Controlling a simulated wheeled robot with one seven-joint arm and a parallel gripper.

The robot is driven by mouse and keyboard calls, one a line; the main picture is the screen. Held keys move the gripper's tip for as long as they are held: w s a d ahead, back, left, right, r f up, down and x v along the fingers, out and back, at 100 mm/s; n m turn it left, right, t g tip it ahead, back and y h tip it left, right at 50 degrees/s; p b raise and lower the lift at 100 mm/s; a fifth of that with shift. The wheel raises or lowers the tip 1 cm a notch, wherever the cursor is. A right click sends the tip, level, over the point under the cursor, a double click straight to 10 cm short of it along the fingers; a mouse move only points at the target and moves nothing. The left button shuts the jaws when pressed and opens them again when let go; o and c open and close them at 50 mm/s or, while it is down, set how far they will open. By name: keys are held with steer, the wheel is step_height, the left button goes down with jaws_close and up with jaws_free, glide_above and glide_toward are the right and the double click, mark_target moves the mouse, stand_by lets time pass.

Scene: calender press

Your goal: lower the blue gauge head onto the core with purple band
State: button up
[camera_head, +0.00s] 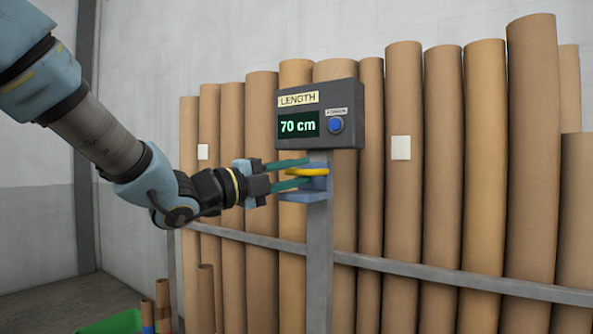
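The blue gauge head (298,196) sits on a grey upright post, below the display box. A yellow handle (306,172) sticks out of its front. My gripper (296,172) reaches in from the left. Its two teal fingers are apart, one above and one below the yellow handle, with the handle between their tips. Thin gaps seem to show between fingers and handle. I see no core with a purple band; a short core (147,314) at the lower left has a blue band near the bottom edge of the picture.
A display box (318,115) labelled LENGTH reads 70 cm and has a blue button (336,125). Several tall brown cores stand behind a grey rail (440,278). More short cores and a green surface (113,324) are at the lower left. Open floor shows at left.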

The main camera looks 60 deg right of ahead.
jaws_close()
stand_by(1.4)
